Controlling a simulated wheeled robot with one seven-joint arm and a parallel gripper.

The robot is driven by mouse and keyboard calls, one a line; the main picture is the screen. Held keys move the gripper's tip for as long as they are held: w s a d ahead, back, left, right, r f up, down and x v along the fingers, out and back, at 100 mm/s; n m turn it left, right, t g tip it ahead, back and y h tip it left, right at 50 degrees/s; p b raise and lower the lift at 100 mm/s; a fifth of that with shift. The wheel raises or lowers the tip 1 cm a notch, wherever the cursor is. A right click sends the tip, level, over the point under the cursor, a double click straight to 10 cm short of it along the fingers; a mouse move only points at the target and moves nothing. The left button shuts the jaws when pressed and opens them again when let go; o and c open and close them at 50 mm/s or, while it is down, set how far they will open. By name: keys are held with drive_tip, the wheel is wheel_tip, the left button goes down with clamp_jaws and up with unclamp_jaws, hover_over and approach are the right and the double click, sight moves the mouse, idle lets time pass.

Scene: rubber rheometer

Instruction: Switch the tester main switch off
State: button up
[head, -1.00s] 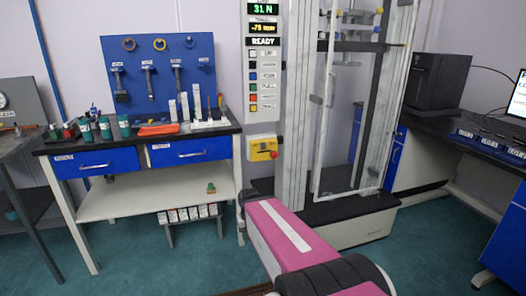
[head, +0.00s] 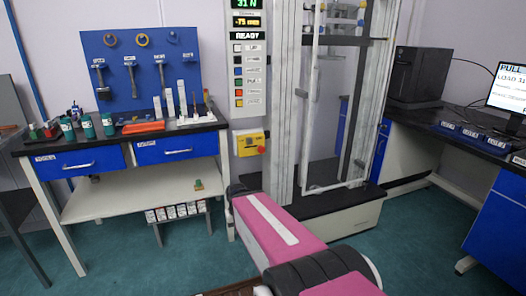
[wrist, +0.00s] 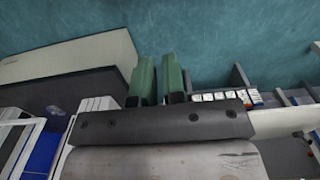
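The tester (head: 285,100) stands in the middle of the head view, with a tall frame and a clear door. Its control column (head: 247,65) has lit displays reading 31 N, -75 mm and READY, above several coloured buttons. Below them is a yellow switch box (head: 248,143) with a red part (head: 262,149) at its right side; the switch position is too small to tell. My pink arm reaches toward the tester's base, below the switch box. My gripper (wrist: 159,82) shows in the wrist view with two green fingers apart and nothing between them. It is not visible in the head view.
A workbench (head: 110,150) with blue drawers and a tool board stands left of the tester. Small boxes (head: 175,212) sit on a low rack beneath it. A desk with a black cabinet (head: 417,77) and a monitor (head: 508,88) is at the right. Teal floor is open in front.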

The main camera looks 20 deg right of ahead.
drive_tip(key=shift+m+t+y, duration=0.3)
drive_tip(key=shift+t+y, duration=0.1)
drive_tip(key=shift+y, duration=0.2)
drive_tip(key=w+d+r, duration=0.1)
drive_tip(key=w+r, duration=0.1)
drive_tip(key=w+d+r, duration=0.3)
drive_tip(key=w+r, duration=0.1)
drive_tip(key=shift+w+d, duration=0.35)
drive_tip(key=shift+d, duration=0.05)
clamp_jaws()
drive_tip(key=t+y, duration=0.3)
approach(260, 148)
drive_tip(key=d+r, duration=0.4)
drive_tip(key=d, duration=0.4)
drive_tip(key=shift+s+a+f, duration=0.1)
drive_tip(key=shift+s+a, duration=0.15)
drive_tip(key=shift+s, duration=0.05)
drive_tip(key=a+x, duration=0.2)
drive_tip(key=x, duration=1.1)
drive_tip(key=shift+s+a+r, duration=0.15)
drive_tip(key=shift+s+r, duration=0.05)
drive_tip(key=shift+r, duration=0.2)
drive_tip(key=shift+a, duration=0.1)
